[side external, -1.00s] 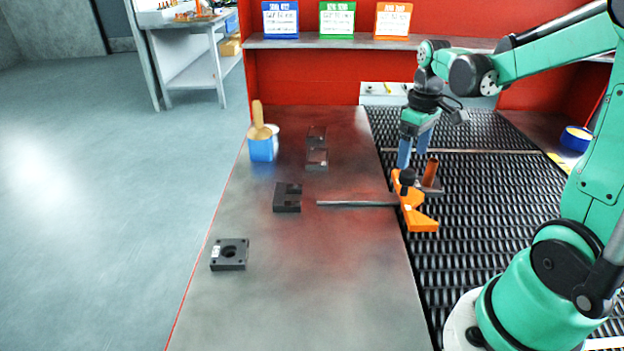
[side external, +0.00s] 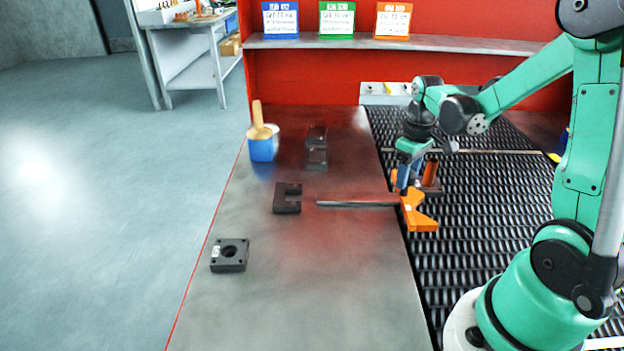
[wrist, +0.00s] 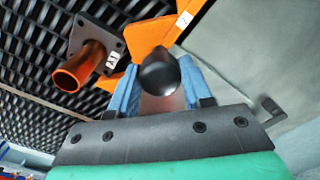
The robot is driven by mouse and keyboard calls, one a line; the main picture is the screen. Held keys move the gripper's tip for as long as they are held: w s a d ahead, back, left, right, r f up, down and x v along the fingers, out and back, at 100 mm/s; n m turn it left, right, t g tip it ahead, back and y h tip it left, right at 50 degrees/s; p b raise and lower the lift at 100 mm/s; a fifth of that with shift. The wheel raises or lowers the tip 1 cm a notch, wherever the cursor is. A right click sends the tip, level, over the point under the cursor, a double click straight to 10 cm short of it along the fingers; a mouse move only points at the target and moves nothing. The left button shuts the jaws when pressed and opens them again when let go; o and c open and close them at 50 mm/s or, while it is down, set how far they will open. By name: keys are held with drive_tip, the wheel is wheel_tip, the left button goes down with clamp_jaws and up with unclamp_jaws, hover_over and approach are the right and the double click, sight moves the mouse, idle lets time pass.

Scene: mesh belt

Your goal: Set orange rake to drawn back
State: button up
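The orange rake (side external: 418,214) lies at the left edge of the mesh belt, its grey rod (side external: 355,204) reaching left over the metal table. It also shows in the wrist view (wrist: 152,38). Its black knob (wrist: 159,73) shows in the wrist view; the side view hides it behind my fingers. My gripper (side external: 403,184) is low over the rake, pointing down. Its blue fingers stand apart on either side of the knob, and I see no clear grip. A copper pipe on a dark flange (side external: 431,173) stands on the belt behind the rake, close to my gripper; it also shows in the wrist view (wrist: 80,68).
Several dark blocks lie on the table, among them a notched one (side external: 287,199) and a square one with a hole (side external: 230,255). A blue pot (side external: 263,149) with a wooden handle stands at the table's far left. The table's front (side external: 320,300) is clear.

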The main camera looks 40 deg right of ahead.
clamp_jaws()
drive_tip(key=w+a, duration=1.3)
drive_tip(key=a, duration=0.1)
drive_tip(key=shift+w, duration=0.4)
drive_tip(key=o, duration=0.8)
unclamp_jaws()
drive_tip(key=shift+d, duration=0.1)
drive_tip(key=shift+r, duration=0.1)
wheel_tip(320, 180, up, 5)
drive_tip(key=shift+r, duration=0.2)
